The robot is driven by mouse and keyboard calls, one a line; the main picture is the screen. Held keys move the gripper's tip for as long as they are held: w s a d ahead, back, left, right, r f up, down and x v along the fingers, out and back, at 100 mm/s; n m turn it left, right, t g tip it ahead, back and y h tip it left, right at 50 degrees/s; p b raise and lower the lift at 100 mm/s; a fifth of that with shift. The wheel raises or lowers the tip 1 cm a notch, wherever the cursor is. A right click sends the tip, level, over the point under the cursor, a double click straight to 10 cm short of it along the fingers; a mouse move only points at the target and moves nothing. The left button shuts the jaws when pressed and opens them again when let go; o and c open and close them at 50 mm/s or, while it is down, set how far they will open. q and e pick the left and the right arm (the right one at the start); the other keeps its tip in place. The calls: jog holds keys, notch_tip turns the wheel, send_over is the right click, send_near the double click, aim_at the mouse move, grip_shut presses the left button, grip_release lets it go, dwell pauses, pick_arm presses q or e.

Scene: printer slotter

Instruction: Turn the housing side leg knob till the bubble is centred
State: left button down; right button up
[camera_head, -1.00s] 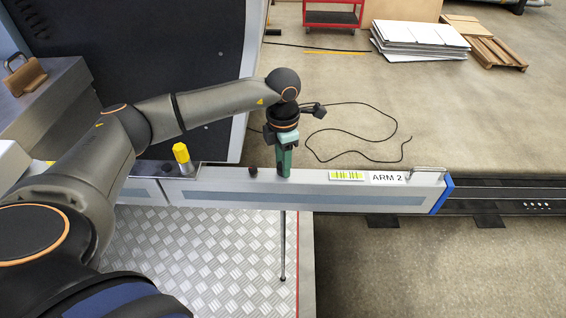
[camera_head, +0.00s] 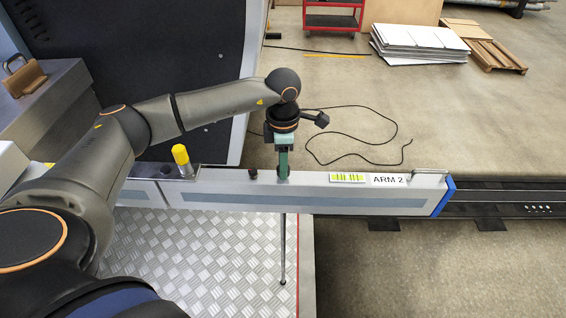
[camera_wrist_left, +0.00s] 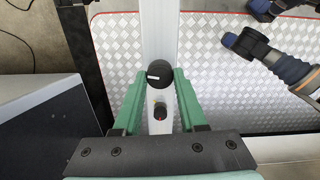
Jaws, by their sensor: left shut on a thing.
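My left gripper (camera_head: 283,177) points down at the top of the grey beam labelled ARM 2 (camera_head: 340,195). In the left wrist view its green fingers (camera_wrist_left: 158,80) are shut on a round black knob (camera_wrist_left: 158,70) with a small white mark. The fingers hide the knob in the head view. A thin leg (camera_head: 283,250) runs from the beam down to the metal plate below the gripper. A smaller black knob (camera_head: 253,174) stands beside the gripper on the beam; it also shows in the left wrist view (camera_wrist_left: 160,111). I cannot make out a bubble. My right gripper is not in view.
A yellow-capped post (camera_head: 181,157) stands on the beam at left. The dark machine housing (camera_head: 200,60) is behind my left arm. The chequered metal plate (camera_head: 200,250) lies below. A loose cable (camera_head: 350,140), white sheets (camera_head: 415,42) and a pallet (camera_head: 497,54) are on the floor behind.

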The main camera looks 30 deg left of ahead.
pick_arm(q)
jog(key=shift+r, duration=0.1)
jog(key=shift+c, duration=2.3)
grip_release()
notch_tip(320, 180, up, 12)
jog(key=shift+r+p, duration=0.25)
jog(key=shift+p, duration=0.15)
